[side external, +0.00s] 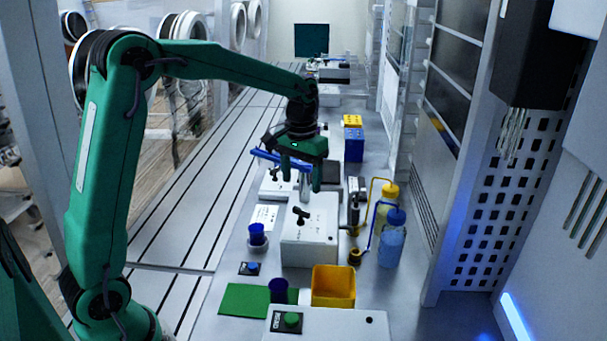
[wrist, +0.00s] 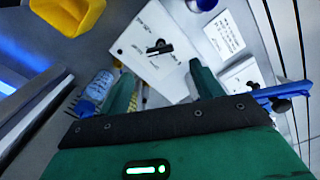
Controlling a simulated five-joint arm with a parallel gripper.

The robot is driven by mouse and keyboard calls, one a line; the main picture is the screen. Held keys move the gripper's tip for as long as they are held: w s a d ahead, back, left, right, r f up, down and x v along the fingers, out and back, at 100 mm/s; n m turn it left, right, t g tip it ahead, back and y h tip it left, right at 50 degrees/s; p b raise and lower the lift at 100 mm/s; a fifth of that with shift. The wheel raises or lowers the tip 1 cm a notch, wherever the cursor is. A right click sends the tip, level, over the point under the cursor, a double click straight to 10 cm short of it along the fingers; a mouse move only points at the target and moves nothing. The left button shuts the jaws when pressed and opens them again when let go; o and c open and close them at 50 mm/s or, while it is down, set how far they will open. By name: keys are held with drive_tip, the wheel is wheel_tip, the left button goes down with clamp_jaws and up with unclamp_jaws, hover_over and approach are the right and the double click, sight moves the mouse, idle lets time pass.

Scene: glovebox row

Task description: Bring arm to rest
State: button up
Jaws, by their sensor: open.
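My green gripper (side external: 302,178) hangs at the end of the stretched-out green arm, above the bench and just behind a white box (side external: 309,240) with a black knob on top. In the wrist view my gripper (wrist: 160,76) shows its two fingers spread apart, with nothing held between them. The white box (wrist: 150,40) lies beyond the fingertips there. A blue bar (side external: 266,155) shows beside the fingers in the side view, and a blue bar (wrist: 272,92) is at the right in the wrist view. I cannot tell whether it touches my gripper.
A yellow bin (side external: 333,288), a green mat (side external: 245,301) and blue cups (side external: 257,234) stand nearer. Bottles (side external: 391,245) with blue and yellow caps stand right of the box. A perforated wall (side external: 487,220) bounds the right. The slotted surface (side external: 190,205) at left is clear.

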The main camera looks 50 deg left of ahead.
drive_tip(key=shift+s, duration=0.1)
drive_tip(key=s+d+r+m+t, duration=0.1)
drive_tip(key=s+d+r+t, duration=0.2)
drive_tip(key=s+r, duration=0.6)
drive_tip(key=s+d+f+m+t, duration=0.1)
drive_tip(key=s, duration=0.6)
drive_tip(key=s+d+f+m+t, duration=0.1)
drive_tip(key=s+f, duration=0.1)
drive_tip(key=s, duration=0.5)
drive_tip(key=shift+d+f+t, duration=0.15)
drive_tip(key=shift+d+t, duration=0.15)
